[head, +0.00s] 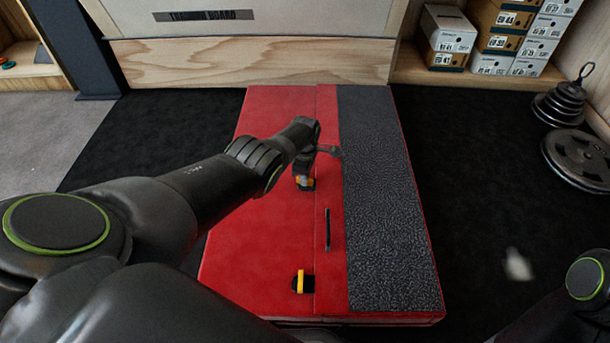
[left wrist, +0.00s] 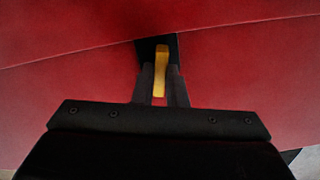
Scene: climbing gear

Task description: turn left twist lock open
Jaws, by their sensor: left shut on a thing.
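A far twist lock (head: 306,184), black with a yellow lever, sits on the red pad (head: 265,235). My left gripper (head: 304,176) points down onto this lock from above and is shut on it. In the left wrist view the yellow lever (left wrist: 161,72) stands upright between the two fingers, lengthwise with them, over the lock's dark base. The fingers hide the lever's sides. A second twist lock (head: 303,282), also black and yellow, sits near the pad's front edge, untouched. My right gripper is out of view; only part of my right arm shows at the lower right.
A black handle (head: 327,229) lies on the pad between the locks. A grey textured strip (head: 390,210) covers its right side. A wooden-based training board (head: 250,62) stands behind. Weight plates (head: 578,158) and boxes (head: 492,42) are at right.

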